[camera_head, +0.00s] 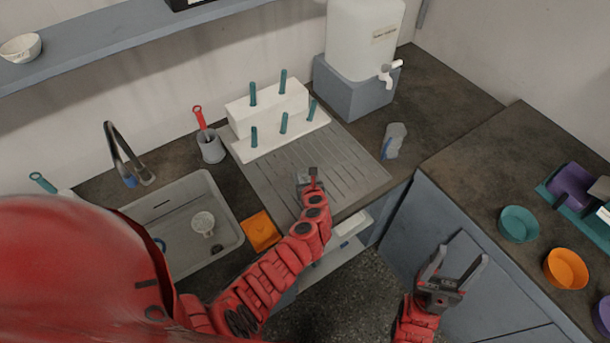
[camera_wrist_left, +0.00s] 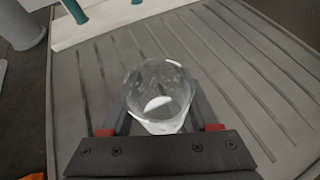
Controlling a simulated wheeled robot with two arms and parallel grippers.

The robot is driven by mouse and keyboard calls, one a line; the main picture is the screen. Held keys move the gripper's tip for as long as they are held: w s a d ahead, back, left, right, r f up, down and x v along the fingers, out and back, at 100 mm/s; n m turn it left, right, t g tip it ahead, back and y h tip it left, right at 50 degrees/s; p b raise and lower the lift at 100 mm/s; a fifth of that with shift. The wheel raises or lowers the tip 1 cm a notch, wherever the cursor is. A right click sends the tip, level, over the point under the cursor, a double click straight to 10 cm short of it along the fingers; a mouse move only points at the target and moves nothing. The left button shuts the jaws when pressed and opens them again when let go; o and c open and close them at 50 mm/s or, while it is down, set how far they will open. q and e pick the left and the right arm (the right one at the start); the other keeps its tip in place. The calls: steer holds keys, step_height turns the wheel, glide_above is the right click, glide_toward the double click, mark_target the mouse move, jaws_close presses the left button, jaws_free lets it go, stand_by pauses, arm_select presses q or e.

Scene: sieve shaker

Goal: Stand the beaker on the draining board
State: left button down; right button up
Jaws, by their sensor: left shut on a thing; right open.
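The clear glass beaker (camera_wrist_left: 158,92) is between the fingers of my left gripper (camera_wrist_left: 160,108) in the left wrist view, its round rim facing the camera. In the head view my left gripper (camera_head: 309,176) is over the grey ribbed draining board (camera_head: 285,190), near its middle front. The beaker is hard to make out there. I cannot tell whether its base touches the board. My right gripper (camera_head: 460,257) is open and empty, in front of the blue-grey cabinet.
A white rack with teal pegs (camera_head: 268,108) stands on the back of the board. The sink (camera_head: 225,215) is to the left, with an orange pad (camera_head: 261,231) beside it. A cloudy container (camera_head: 394,141) stands right of the board. Bowls (camera_head: 519,224) sit on the right counter.

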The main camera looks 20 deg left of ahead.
arm_select(q)
steer(key=shift+f, duration=0.1)
steer(key=shift+c, duration=0.7)
jaws_free()
